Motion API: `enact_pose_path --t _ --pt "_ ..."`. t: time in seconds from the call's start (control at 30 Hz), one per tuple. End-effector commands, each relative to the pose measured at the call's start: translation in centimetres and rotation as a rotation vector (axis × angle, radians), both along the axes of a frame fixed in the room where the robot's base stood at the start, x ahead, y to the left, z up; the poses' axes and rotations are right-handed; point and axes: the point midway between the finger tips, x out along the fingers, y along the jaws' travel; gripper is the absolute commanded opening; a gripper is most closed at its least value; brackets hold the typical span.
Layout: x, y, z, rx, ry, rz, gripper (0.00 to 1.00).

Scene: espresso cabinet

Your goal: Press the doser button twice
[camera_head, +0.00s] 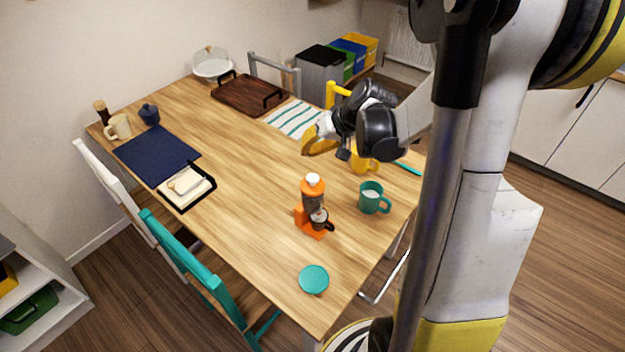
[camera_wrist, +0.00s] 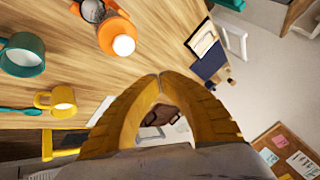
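The orange doser (camera_head: 312,188) stands upright on the wooden table, with a white top and a dark-handled metal cup or portafilter (camera_head: 319,220) at its base. In the wrist view the doser (camera_wrist: 112,32) is at the upper left, white top (camera_wrist: 123,45) towards the camera. I cannot tell for certain which part is the button. My gripper (camera_head: 312,144) is over the table, behind the doser and apart from it. In the wrist view the yellow fingertips (camera_wrist: 159,76) meet, with nothing between them.
A green mug (camera_head: 371,197) and a yellow mug (camera_head: 362,162) stand right of and behind the doser. A teal round lid or coaster (camera_head: 314,279) lies in front. A dark tray (camera_head: 249,95), striped cloth (camera_head: 296,119) and navy mat (camera_head: 157,155) lie further off. The table's middle is clear.

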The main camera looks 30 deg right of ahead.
Motion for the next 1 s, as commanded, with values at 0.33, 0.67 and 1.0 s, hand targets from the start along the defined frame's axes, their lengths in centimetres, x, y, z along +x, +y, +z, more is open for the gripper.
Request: enact_pose_path --t 0.33,0.67,1.0 --pt "0.0 0.0 -5.4 0.0 0.0 0.0 0.0" --pt "0.0 0.0 -7.0 0.0 0.0 0.0 0.0" --pt "0.0 0.0 -6.9 0.0 0.0 0.0 0.0"
